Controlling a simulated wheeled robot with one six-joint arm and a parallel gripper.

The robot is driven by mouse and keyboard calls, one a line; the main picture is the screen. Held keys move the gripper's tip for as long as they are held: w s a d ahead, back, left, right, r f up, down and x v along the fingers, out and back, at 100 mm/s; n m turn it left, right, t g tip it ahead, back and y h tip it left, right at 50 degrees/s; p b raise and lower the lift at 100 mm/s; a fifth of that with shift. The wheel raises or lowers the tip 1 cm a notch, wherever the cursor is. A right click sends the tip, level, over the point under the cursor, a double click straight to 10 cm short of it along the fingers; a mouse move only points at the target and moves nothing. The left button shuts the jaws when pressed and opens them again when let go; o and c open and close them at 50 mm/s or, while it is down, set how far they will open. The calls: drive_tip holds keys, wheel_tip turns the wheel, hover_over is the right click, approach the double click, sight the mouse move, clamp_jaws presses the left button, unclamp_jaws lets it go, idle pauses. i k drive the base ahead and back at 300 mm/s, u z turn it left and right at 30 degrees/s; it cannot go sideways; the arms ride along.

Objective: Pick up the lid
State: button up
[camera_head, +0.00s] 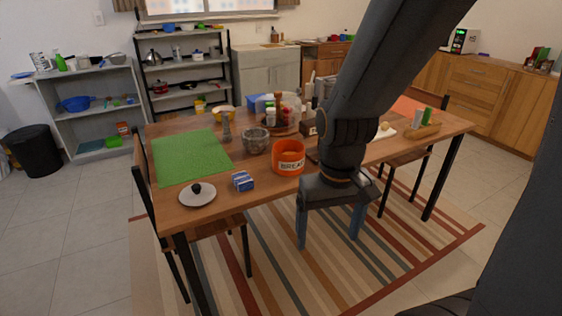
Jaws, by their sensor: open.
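The lid (198,194) is a flat, round, pale disc with a dark knob on top. It lies knob up on the table's front left part, near the edge. My gripper (330,240) hangs in front of the table's front edge, to the right of the lid and well apart from it. Its two blue fingers point down, spread wide, with nothing between them. The orange bin labelled BREAD (288,158) stands on the table between the lid and my arm. My arm hides part of the table's middle right.
On the wooden table (210,214), a blue-and-white box (243,181) sits just right of the lid. A green mat (185,155) lies behind it. A chair (215,236) is at the front left.

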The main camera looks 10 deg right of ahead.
sight(197, 194)
drive_tip(key=z, duration=0.05)
drive_tip(key=k, duration=0.6)
drive_tip(key=u, duration=0.85)
drive_tip(key=i, duration=1.35)
drive_tip(key=z, duration=0.85)
